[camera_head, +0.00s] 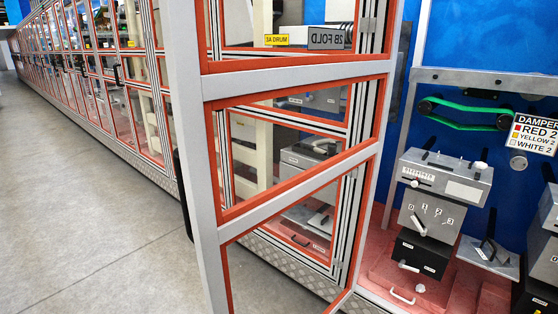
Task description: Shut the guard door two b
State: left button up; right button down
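A guard door (292,76) with a grey metal frame, orange-red edging and clear panes stands open in the middle of the head view. Its near free edge is at the left, and its far side meets the striped profiles at the right, where the hinges seem to be. A dark handle (183,195) shows partly beyond the free edge. I cannot tell whether this is door two b. The door's top and bottom are cut off. Neither gripper is in view.
Right of the door is an open bay with a grey control box (445,180), levers, a green belt (465,115), a DAMPER sign (533,134) and a red floor (380,270). A row of framed guard doors (100,80) recedes left. The grey floor (80,230) at left is clear.

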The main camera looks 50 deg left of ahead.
aim_at(198, 86)
jog(key=u, duration=0.05)
jog(key=k, duration=0.1)
jog(key=z, duration=2.5)
jog(key=k, duration=2.1)
jog(key=u, duration=3.05)
jog(key=i, duration=0.2)
jog(key=z, duration=0.1)
